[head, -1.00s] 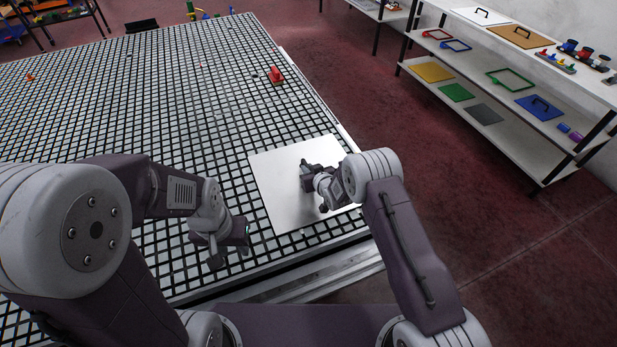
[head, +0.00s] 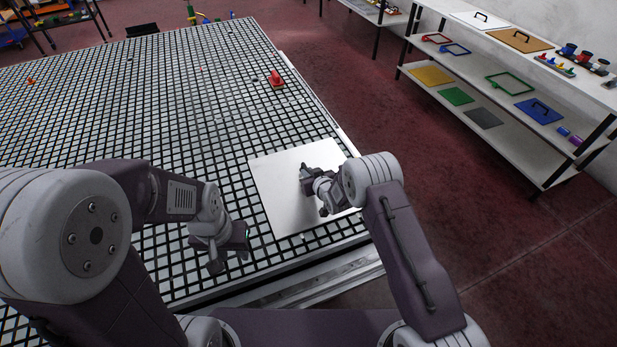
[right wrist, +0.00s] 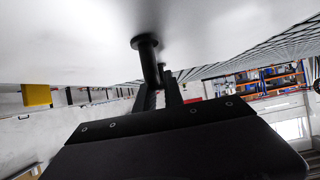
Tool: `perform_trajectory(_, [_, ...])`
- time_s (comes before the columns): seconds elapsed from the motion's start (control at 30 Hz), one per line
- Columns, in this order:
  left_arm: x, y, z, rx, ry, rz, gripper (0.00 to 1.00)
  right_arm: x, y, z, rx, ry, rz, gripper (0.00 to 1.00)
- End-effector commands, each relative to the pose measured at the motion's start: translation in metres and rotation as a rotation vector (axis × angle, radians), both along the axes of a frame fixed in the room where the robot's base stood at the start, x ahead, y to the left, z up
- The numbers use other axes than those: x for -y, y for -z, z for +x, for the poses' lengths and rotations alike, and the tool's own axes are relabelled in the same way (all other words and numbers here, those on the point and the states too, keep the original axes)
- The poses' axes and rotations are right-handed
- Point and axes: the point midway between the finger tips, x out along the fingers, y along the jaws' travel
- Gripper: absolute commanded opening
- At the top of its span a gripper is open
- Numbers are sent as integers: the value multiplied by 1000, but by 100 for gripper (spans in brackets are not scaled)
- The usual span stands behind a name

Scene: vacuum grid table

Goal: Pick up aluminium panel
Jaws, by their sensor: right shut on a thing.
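The aluminium panel (head: 280,205) is a pale, smooth square plate over the near right corner of the grid table. My right gripper (head: 312,188) is above its middle. In the right wrist view, the panel (right wrist: 70,35) fills the top, with a black handle post (right wrist: 147,50) standing out from it. My right gripper's fingers (right wrist: 160,92) are shut on this handle. The far part of the handle is hidden behind the fingers. I cannot tell whether the panel touches the table. My left gripper (head: 232,250) is left of the panel, over the grid, its jaws unclear.
The grid table (head: 150,90) is largely clear, with a red object (head: 276,78) near its far right edge. A shelf unit (head: 510,105) with panels and frames stands to the right. Open red floor (head: 430,150) lies between table and shelf.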

Motion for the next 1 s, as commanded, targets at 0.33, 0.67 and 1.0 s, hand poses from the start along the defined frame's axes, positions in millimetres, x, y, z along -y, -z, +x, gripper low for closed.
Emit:
perform_trajectory(0.33, [0,6,0,0,0,0,36,-1,-34,2,9,0,4,0])
perform_trajectory(0.67, [0,19,0,0,0,0,36,7,-64,39,12,0,6,0])
perform_trajectory(1.0, [0,2,0,0,0,0,36,20,-108,98,7,0,1,0])
